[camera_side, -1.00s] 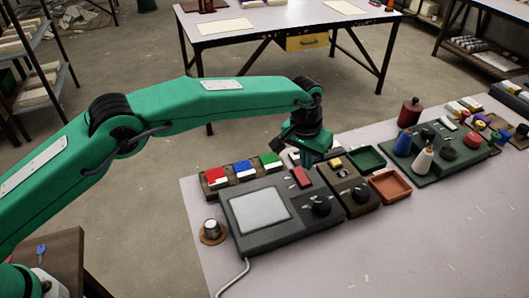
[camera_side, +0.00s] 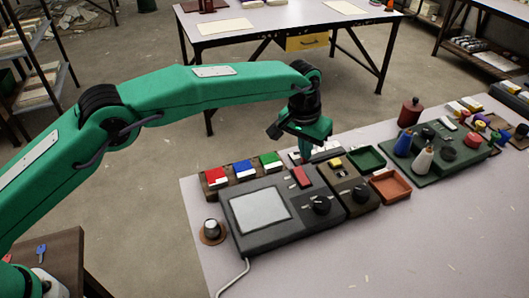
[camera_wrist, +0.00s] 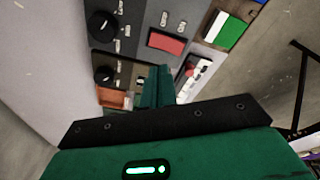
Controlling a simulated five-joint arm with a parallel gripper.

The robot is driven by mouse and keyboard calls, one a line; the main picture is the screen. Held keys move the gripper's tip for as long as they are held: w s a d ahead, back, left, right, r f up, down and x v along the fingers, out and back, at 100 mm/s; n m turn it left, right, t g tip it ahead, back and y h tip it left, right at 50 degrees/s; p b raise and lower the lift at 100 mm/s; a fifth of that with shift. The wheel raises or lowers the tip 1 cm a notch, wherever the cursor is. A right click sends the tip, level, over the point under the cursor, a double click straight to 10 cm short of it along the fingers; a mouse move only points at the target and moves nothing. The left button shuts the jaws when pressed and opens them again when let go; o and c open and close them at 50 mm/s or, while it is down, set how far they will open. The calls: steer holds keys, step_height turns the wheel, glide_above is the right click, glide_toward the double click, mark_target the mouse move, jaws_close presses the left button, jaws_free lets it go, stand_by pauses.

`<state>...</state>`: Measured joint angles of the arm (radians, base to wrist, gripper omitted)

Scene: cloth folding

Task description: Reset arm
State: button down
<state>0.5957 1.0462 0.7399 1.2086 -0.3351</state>
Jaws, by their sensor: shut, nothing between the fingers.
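My green gripper (camera_side: 303,150) hangs from the raised arm above the back edge of the workbench, pointing down. Its fingers are together and hold nothing. In the wrist view the green fingers (camera_wrist: 157,88) reach down over the panels. Below and in front of it is a dark control box (camera_side: 281,217) with a grey screen, a red button (camera_side: 301,177) and a black knob. The red button also shows in the wrist view (camera_wrist: 166,41). No cloth is in view.
Red, blue and green blocks (camera_side: 244,169) line the box's back edge. Right of it are a small knob panel (camera_side: 348,187), a green tray (camera_side: 366,158), an orange tray (camera_side: 390,186) and a green board (camera_side: 440,160) with bottles. The bench front (camera_side: 420,255) is clear.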

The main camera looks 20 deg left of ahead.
steer(key=s+a+r+n+t, duration=0.1)
steer(key=s+a+r, duration=0.4)
steer(key=a+r, duration=0.6)
steer(key=s+a+r+n+t, duration=0.1)
steer(key=s+a+r, duration=0.4)
steer(key=a+r, duration=0.6)
steer(key=s+a+f+t, duration=0.1)
steer(key=s+a+f, duration=0.2)
steer(key=s+a, duration=0.5)
steer(key=s+a+f+n+t, duration=0.1)
steer(key=s+a+f, duration=0.2)
steer(key=s+a, duration=0.5)
steer(key=shift+s+f+y, duration=0.15)
steer(key=shift+s+y, duration=0.25)
steer(key=shift+s, duration=3.4)
